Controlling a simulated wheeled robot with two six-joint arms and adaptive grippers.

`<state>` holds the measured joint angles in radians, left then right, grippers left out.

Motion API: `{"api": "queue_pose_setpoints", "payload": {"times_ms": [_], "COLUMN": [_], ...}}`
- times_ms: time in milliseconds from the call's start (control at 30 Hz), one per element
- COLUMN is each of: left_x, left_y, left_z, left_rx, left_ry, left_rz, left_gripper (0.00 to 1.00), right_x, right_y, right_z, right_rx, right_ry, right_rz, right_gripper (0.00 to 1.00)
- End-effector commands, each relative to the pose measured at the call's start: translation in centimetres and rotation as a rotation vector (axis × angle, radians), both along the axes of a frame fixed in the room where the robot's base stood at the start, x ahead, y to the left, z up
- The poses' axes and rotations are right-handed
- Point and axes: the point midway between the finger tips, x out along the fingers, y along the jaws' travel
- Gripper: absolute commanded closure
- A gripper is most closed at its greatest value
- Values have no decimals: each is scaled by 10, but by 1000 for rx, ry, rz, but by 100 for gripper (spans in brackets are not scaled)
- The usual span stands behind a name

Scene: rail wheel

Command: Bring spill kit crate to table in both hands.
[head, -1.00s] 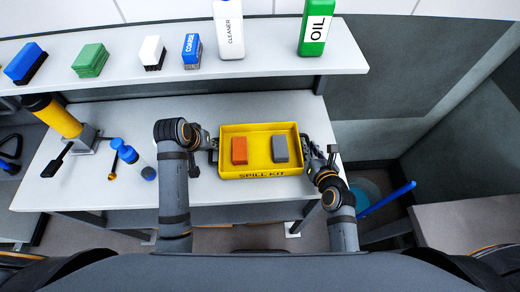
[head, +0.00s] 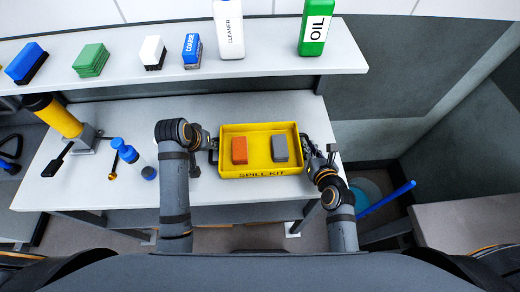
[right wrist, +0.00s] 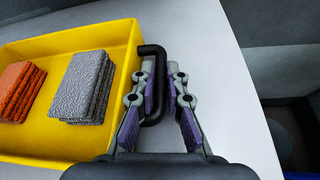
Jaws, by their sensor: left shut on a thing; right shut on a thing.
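The yellow spill kit crate (head: 260,150) is over the middle-right part of the grey table (head: 110,120), looking level. I cannot tell whether it rests on the table or hangs just above it. An orange block (head: 240,151) and a grey block (head: 280,148) lie inside. My left gripper (head: 210,147) is shut on the crate's left handle, its fingertips small in the head view. My right gripper (head: 318,157) is shut on the right handle. In the right wrist view, its fingers (right wrist: 158,100) are at the black handle (right wrist: 153,53) beside the crate wall.
A shelf (head: 130,78) behind holds several blocks, a cleaner bottle (head: 229,30) and a green oil bottle (head: 315,30).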

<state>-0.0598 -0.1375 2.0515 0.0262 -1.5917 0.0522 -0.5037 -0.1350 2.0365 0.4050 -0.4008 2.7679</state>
Motion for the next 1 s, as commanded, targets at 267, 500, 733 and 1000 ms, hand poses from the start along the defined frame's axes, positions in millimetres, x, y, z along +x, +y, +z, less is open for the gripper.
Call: {"api": "queue_pose_setpoints", "payload": {"times_ms": [267, 500, 733, 1000], "left_x": [0, 0, 0, 0], "left_y": [0, 1, 1, 1], "left_z": [19, 49, 51, 51], "left_rx": [1, 2, 2, 2], "left_ry": [-2, -2, -2, -2], "left_rz": [1, 1, 1, 1], "left_gripper": [100, 100, 100, 100], "right_x": [0, 0, 0, 0], "right_y": [0, 0, 0, 0], "right_z": [19, 49, 51, 51], "right_rx": [-1, -1, -1, -1], "right_ry": [-2, -2, -2, -2], "right_rz": [0, 0, -1, -1], "right_gripper": [100, 100, 100, 100]}}
